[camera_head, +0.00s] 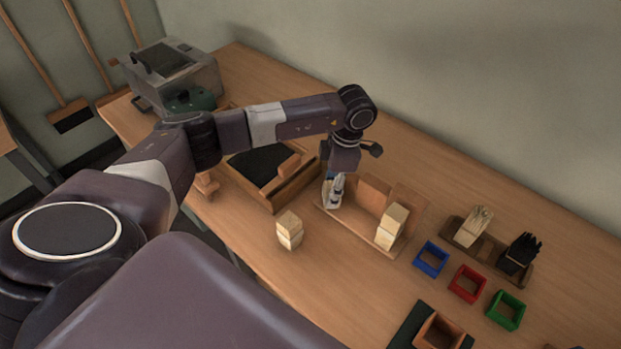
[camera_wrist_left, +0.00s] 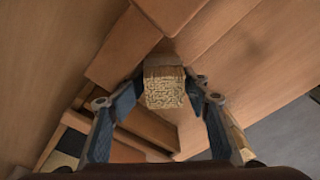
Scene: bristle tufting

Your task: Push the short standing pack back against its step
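A pale pack with a speckled end of bristles (camera_wrist_left: 164,88) shows in the left wrist view, between my fingers. My left gripper (camera_head: 333,192) is low over the left end of the wooden stepped holder (camera_head: 374,190) in the head view. In the left wrist view the fingers of the left gripper (camera_wrist_left: 165,90) are spread, one on each side of the pack, with small gaps seeming to show. Whether a finger touches it is hard to tell. A taller pale pack (camera_head: 391,226) stands at the holder's right end. My right gripper is not in view.
A stacked pale block (camera_head: 289,230) stands on the table in front. A dark-lined wooden tray (camera_head: 292,190) lies left of the holder. Blue (camera_head: 430,259), red (camera_head: 467,284) and green (camera_head: 505,310) frames and a bristle rack (camera_head: 491,250) are to the right.

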